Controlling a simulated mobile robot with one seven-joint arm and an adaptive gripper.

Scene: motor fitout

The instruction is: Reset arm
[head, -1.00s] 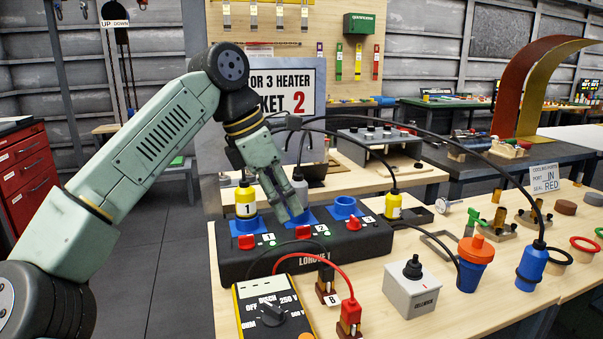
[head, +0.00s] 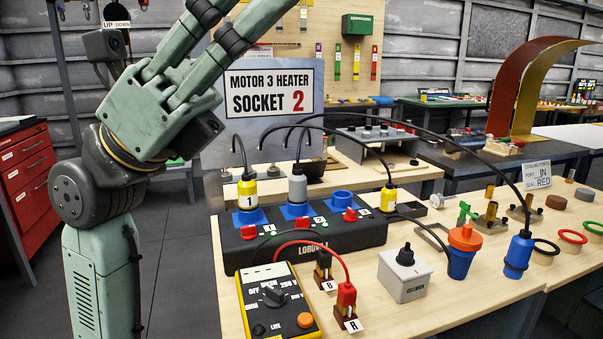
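My gripper (head: 235,22) is raised at the upper left in the head view, its fingers pointing up and to the right. The fingers stand apart with nothing seen between them; their tips reach the top edge of the picture. My arm is folded upright at the left, clear of the bench. A grey plug (head: 297,188) with a cable stands upright in the middle blue socket of the black power strip (head: 235,258). A yellow plug (head: 247,192) marked 1 stands in the left socket. The right blue socket (head: 342,202) is empty.
A sign (head: 270,92) reading "MOTOR 3 HEATER SOCKET 2" stands behind my gripper. A red drawer cabinet (head: 30,180) is at the left.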

